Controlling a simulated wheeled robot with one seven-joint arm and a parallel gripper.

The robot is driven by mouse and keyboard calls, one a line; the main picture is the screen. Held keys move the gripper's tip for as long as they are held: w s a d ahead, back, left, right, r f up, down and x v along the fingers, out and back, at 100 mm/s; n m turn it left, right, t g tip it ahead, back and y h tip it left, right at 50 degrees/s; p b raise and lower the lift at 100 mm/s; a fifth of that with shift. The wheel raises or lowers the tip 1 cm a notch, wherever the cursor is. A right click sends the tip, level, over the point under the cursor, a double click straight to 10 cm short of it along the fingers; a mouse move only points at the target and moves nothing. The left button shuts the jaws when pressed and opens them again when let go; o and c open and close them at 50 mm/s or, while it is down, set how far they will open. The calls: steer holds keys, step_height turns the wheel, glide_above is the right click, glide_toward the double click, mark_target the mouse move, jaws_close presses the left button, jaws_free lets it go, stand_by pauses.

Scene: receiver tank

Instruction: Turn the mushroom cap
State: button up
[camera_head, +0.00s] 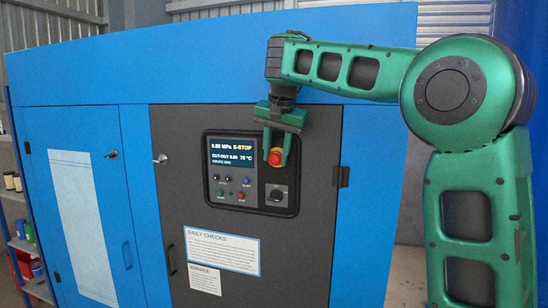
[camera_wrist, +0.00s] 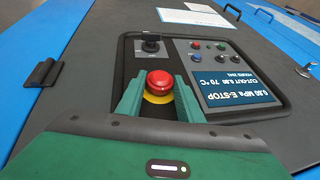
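The red mushroom cap (camera_head: 275,159) sits on a yellow ring at the upper right of the black control panel (camera_head: 212,198). In the wrist view the cap (camera_wrist: 159,80) appears between my two green fingers, with the yellow ring partly showing below it. My gripper (camera_head: 277,150) reaches down from above in the head view. Its fingers stand apart, one on each side of the cap, and a narrow gap seems to show beside it in the wrist view. Contact cannot be made out.
A black rotary knob (camera_head: 276,195) lies just below the cap. Small coloured buttons (camera_head: 233,189) are to its left. White notices (camera_head: 222,250) hang below. A shelf (camera_head: 25,245) stands far left.

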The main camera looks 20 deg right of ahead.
steer(key=shift+s+d+f+m+t+y, duration=0.1)
steer(key=shift+m+t+y, duration=0.05)
steer(key=shift+t+y, duration=0.45)
steer(key=shift+s+m+t+y, duration=0.15)
steer(key=shift+t+y, duration=0.25)
steer(key=shift+y, duration=0.3)
steer(key=shift+f+t+y, duration=0.1)
steer(key=shift+t+y, duration=0.3)
steer(key=shift+y, duration=0.1)
steer(key=shift+s+d+f+m+t+y, duration=0.15)
steer(key=shift+m+t+y, duration=0.2)
steer(key=shift+t+y, duration=0.4)
steer(key=shift+d+f+m+t+y, duration=0.15)
steer(key=shift+m+t+y, duration=0.2)
steer(key=shift+t+y, duration=0.4)
steer(key=o, duration=1.1)
steer(key=shift+c, duration=0.2)
steer(key=shift+d, duration=0.1)
